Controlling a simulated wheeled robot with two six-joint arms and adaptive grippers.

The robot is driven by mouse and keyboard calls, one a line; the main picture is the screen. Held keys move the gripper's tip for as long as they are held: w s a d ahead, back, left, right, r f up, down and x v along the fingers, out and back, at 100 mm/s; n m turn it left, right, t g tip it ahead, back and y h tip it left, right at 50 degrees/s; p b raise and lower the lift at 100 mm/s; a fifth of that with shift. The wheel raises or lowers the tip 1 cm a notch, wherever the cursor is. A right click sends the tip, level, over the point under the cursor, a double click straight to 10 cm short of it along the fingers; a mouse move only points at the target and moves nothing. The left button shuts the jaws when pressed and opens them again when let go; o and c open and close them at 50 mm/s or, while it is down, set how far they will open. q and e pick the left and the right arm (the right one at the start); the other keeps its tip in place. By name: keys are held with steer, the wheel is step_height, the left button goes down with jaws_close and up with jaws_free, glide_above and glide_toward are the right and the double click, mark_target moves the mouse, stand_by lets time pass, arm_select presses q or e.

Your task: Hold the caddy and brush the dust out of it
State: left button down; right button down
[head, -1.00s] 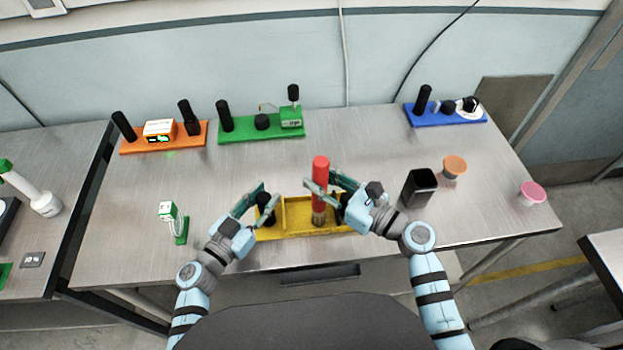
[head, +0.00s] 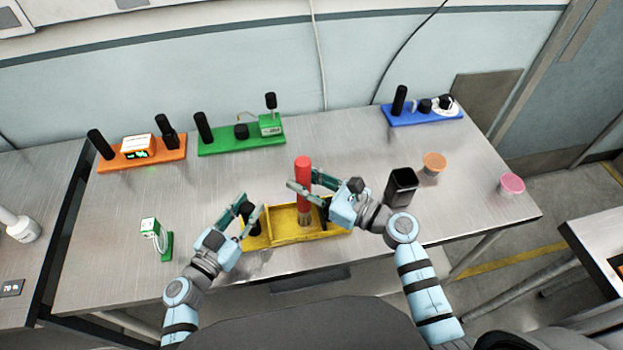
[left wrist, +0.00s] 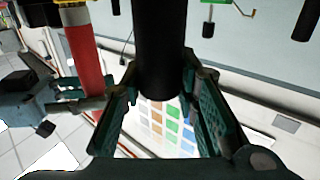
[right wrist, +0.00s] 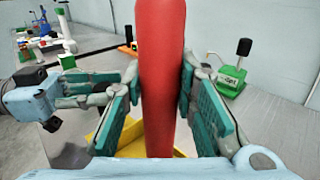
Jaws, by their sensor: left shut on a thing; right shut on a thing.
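The yellow caddy (head: 300,237) sits at the front middle of the table, with a black post at its left end. My left gripper (head: 249,211) is shut on that post (left wrist: 160,45), which fills the middle of the left wrist view. My right gripper (head: 312,187) is shut on the red handle of the brush (head: 303,170); the handle also shows in the right wrist view (right wrist: 162,80). The brush is upright, with its pale bristles down inside the caddy's right part. I cannot tell whether they touch the floor, and I cannot make out dust.
A black open container (head: 401,186), an orange cup (head: 434,163) and a pink cup (head: 512,184) stand to the right. Orange (head: 140,160), green (head: 240,142) and blue (head: 424,116) boards line the back. A small green-and-white device (head: 152,228) stands left. The table between is clear.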

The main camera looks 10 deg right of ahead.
steer(key=shift+a, duration=3.2)
steer(key=d, duration=0.8)
steer(key=shift+d+r, duration=0.1)
step_height(320, 180, up, 7)
steer(key=c, duration=1.9)
jaws_free()
jaws_close()
